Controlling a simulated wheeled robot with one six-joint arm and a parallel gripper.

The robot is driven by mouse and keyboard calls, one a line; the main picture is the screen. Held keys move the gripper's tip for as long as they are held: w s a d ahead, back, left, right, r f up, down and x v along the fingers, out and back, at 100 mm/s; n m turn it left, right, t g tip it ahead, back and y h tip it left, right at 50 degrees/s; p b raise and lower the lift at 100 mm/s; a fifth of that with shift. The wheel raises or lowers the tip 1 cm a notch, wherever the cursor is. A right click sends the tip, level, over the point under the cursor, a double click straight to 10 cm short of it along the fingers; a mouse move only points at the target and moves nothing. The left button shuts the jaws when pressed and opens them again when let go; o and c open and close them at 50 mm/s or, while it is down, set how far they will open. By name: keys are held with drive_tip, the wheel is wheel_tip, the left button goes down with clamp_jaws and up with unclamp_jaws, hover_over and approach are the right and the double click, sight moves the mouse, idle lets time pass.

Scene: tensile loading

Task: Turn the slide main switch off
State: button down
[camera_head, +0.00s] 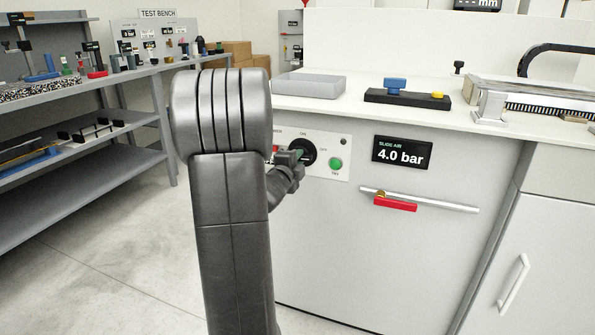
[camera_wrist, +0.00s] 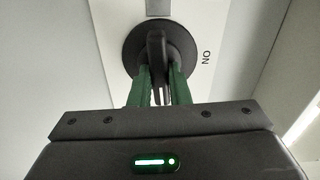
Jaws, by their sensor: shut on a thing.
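The slide main switch is a round black rotary knob (camera_head: 303,152) on a white panel (camera_head: 335,141) on the cabinet front. "ON" is printed above it and "OFF" to its right in the head view. My gripper (camera_head: 293,157) is at the knob, partly hiding it. In the wrist view the green fingers of my gripper (camera_wrist: 160,85) are shut on the raised handle of the knob (camera_wrist: 156,50), one on each side. The handle points along the picture's vertical there, and "ON" is printed to the right. A green button (camera_head: 336,163) sits right of the knob.
A display (camera_head: 403,152) reads "SLIDE AIR 4.0 bar". Below it a red valve lever (camera_head: 396,204) lies along a metal pipe (camera_head: 440,205). A grey tray (camera_head: 308,86) and a black block with a blue part (camera_head: 395,86) stand on the worktop. A shelf bench is at left.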

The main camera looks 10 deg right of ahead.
drive_tip(key=shift+m+b, duration=0.5)
drive_tip(key=shift+m, duration=0.1)
drive_tip(key=c, duration=1.4)
unclamp_jaws()
drive_tip(key=shift+o, duration=0.2)
drive_tip(key=p+v, duration=0.2)
drive_tip(key=v, duration=1.1)
drive_tip(key=shift+s+a, duration=0.25)
drive_tip(key=shift+s, duration=0.1)
